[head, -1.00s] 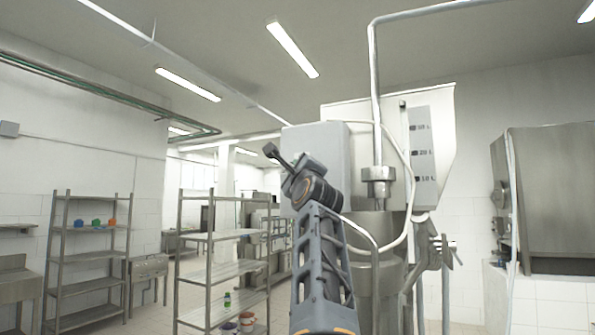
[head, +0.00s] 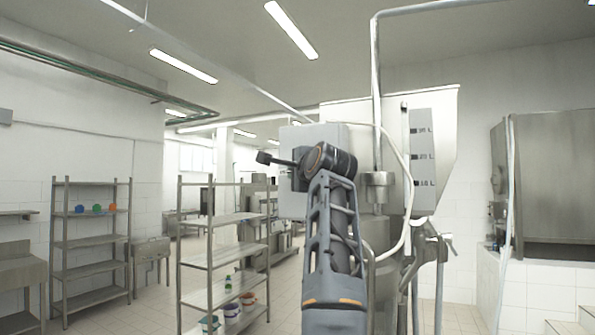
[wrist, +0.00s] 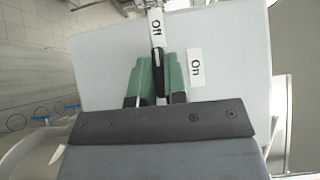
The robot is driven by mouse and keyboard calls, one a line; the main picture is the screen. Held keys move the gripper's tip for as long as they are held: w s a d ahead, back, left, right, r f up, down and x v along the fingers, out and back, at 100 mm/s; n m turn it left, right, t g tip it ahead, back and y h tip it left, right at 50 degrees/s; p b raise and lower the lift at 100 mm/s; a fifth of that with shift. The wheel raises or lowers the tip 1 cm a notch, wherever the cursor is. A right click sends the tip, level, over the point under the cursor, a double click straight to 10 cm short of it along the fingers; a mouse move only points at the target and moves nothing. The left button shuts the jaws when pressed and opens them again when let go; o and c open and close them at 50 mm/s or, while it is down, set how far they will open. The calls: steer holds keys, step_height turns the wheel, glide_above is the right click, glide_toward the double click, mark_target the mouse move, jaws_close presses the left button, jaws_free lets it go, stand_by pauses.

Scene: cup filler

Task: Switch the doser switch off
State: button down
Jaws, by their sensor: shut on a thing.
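The doser switch is a black lever (wrist: 158,72) on a light grey box, seen in the wrist view. Its tip points at the white "Off" label (wrist: 156,26); the "On" label (wrist: 195,68) is to its right. My gripper (wrist: 157,78) has its green fingers shut on the lever, one on each side. In the head view the grey box (head: 298,134) is on the left side of the doser, and my wrist is in front of it. The lever and fingertips are hidden there.
The doser's hopper (head: 438,115) with its volume scale and a hanging hose (head: 408,175) are close to the right of my arm. A metal shelf (head: 225,220) with buckets stands to the left. A steel tank (head: 560,180) is at the far right.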

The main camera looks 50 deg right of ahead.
steer(key=shift+r, duration=0.1)
stand_by(0.6)
steer(key=c, duration=1.2)
jaws_free()
steer(key=shift+o, duration=0.2)
steer(key=shift+s, duration=0.1)
steer(key=b+v, duration=0.4)
steer(key=v, duration=0.9)
steer(key=shift+s+a, duration=0.25)
steer(key=shift+a, duration=0.05)
